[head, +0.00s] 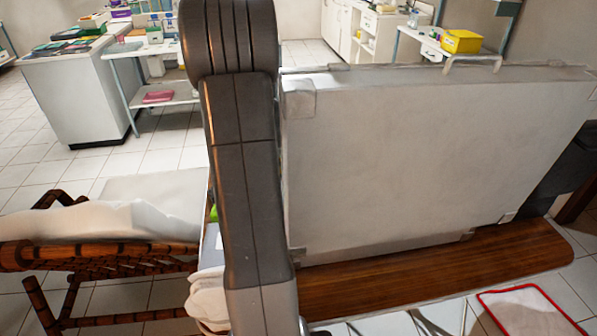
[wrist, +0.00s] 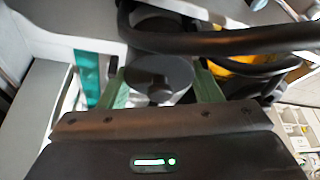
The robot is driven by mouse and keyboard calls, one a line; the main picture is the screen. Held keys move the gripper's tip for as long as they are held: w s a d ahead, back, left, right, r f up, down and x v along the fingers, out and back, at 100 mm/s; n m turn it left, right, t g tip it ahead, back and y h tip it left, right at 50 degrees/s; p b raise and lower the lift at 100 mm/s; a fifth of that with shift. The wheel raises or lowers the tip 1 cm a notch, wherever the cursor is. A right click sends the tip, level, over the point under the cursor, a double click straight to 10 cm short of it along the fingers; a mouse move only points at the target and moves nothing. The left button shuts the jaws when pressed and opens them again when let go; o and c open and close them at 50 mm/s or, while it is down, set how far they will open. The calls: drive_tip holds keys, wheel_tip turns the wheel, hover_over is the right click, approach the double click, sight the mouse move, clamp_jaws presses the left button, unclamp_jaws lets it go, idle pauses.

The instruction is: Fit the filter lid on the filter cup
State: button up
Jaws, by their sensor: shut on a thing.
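In the wrist view, my gripper (wrist: 162,80) has its two green fingers on either side of a round grey disc, which looks like the filter lid (wrist: 158,70). It is shut on this lid, and a small knob shows at the lid's near side. Just beyond the lid is a grey rounded body (wrist: 160,28), which may be the filter cup; the lid and a black hose partly cover it. I cannot tell whether lid and cup touch. In the head view my own arm and the pale case hide the gripper, lid and cup.
A thick black hose (wrist: 220,42) runs close beyond the fingers, with a yellow thing (wrist: 245,66) behind it. A teal strip (wrist: 88,75) is at left. In the head view, a large pale case panel (head: 430,150) stands on a wooden bench (head: 440,275).

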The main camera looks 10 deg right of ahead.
drive_tip(key=o, duration=1)
drive_tip(key=shift+o, duration=0.2)
drive_tip(key=v, duration=1.3)
drive_tip(key=shift+a+r, duration=0.25)
drive_tip(key=shift+r, duration=0.1)
drive_tip(key=shift+s+f, duration=0.1)
drive_tip(key=x, duration=1.3)
drive_tip(key=shift+d+f, duration=0.2)
drive_tip(key=shift+d, duration=0.1)
drive_tip(key=shift+a, duration=0.1)
